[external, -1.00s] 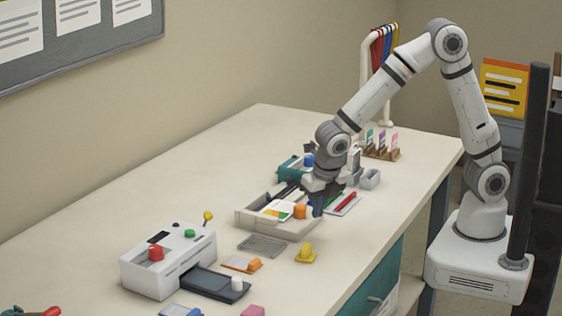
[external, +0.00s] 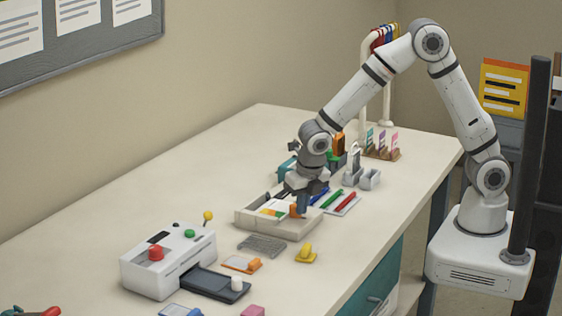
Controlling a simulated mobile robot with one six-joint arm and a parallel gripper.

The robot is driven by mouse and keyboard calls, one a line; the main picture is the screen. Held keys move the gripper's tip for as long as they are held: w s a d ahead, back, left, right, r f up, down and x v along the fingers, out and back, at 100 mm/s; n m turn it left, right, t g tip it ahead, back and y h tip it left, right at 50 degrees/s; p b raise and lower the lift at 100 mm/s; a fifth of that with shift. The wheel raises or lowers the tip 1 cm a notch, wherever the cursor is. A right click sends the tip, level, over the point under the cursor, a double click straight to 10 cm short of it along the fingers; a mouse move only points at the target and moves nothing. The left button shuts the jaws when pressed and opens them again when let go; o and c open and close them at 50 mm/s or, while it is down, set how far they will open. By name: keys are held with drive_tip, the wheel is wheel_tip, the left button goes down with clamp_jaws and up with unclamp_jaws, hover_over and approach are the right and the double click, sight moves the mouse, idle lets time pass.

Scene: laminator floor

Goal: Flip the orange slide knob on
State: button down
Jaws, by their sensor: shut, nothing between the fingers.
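A small orange knob (external: 296,210) shows at the right end of the beige tray-like box (external: 270,229). My gripper (external: 303,212) is shut and points down right at this knob, hiding part of it; I cannot tell whether they touch. A second orange piece (external: 254,265) sits at the right end of a small orange-edged plate (external: 236,263) on the table in front of the box. The frames do not settle which one is the slide knob, nor its on or off position.
A white machine (external: 150,270) with red and green buttons stands at the left, a yellow piece (external: 306,254) right of the grey mesh pad (external: 262,246). The table's left back is clear.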

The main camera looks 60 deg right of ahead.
drive_tip(key=shift+w, duration=0.7)
drive_tip(key=shift+s+a, duration=0.25)
drive_tip(key=shift+s, duration=0.25)
drive_tip(key=s, duration=0.1)
drive_tip(key=s+a, duration=0.1)
drive_tip(key=s, duration=0.1)
drive_tip(key=shift+s+a, duration=0.1)
drive_tip(key=shift+a, duration=0.2)
drive_tip(key=d+v, duration=0.1)
drive_tip(key=v, duration=0.9)
drive_tip(key=shift+a, duration=0.4)
